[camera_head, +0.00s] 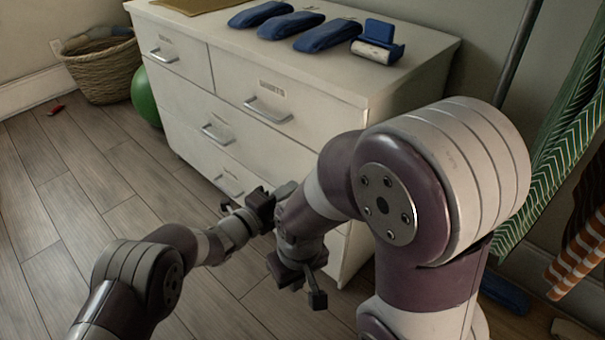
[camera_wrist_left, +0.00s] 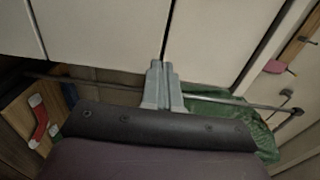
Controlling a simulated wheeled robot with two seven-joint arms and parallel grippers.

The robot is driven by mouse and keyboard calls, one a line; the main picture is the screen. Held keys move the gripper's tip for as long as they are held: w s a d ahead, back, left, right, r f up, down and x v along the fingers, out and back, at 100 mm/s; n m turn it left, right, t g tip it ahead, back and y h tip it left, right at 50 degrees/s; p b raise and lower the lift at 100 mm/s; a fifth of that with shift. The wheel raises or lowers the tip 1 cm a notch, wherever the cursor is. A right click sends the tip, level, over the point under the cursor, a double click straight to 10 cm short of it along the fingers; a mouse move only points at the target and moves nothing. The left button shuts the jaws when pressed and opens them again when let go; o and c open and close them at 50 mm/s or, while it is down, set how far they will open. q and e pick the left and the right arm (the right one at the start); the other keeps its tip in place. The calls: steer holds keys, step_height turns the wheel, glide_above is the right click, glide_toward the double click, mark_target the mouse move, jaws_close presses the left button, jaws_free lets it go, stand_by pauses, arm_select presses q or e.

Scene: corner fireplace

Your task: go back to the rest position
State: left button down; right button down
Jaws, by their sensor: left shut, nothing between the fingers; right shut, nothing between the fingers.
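My left gripper (camera_head: 286,190) is in front of the white dresser's lower drawers. It is shut and empty. Its grey fingers also show pressed together in the left wrist view (camera_wrist_left: 163,85), with pale panels beyond them. My right gripper (camera_head: 315,296) hangs lower, close to the left one in the picture, and points down toward the floor. It is shut with nothing seen in it. My right forearm partly covers the dresser. Whether the two grippers touch cannot be told.
The white dresser (camera_head: 182,97) carries several blue rolled items (camera_head: 327,36) and a lint roller (camera_head: 376,50). A wicker basket (camera_head: 103,68) and a green ball (camera_head: 145,97) stand at left. Striped cloths (camera_head: 545,170) hang at right. The wooden floor (camera_head: 70,190) at left is mostly clear.

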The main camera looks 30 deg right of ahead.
arm_select(q)
steer(key=a+f+n+y+p, duration=0.1)
steer(key=a+f+n+y, duration=0.45)
steer(key=a+n, duration=0.3)
steer(key=a+f+n+y, duration=0.5)
steer(key=a+n+y, duration=0.15)
steer(key=a, duration=0.35)
steer(key=s+a+r+n+g+y+p, duration=0.1)
steer(key=s+a+r+n+g+y, duration=0.3)
steer(key=s+a+n, duration=0.55)
steer(key=s+a+r+n+g+y+p, duration=0.15)
steer(key=s+a+r+n, duration=0.45)
steer(key=s+a, duration=0.6)
steer(key=w+a+r+n+p, duration=0.1)
steer(key=a+r+p, duration=0.1)
steer(key=r+p, duration=1.7)
steer(key=a+r+t+p, duration=0.1)
steer(key=a+r+p, duration=0.2)
steer(key=r+p, duration=1.7)
step_height(320, 180, up, 3)
steer(key=shift+w+r+n, duration=0.1)
steer(key=shift+w+n, duration=0.25)
steer(key=shift+w, duration=0.05)
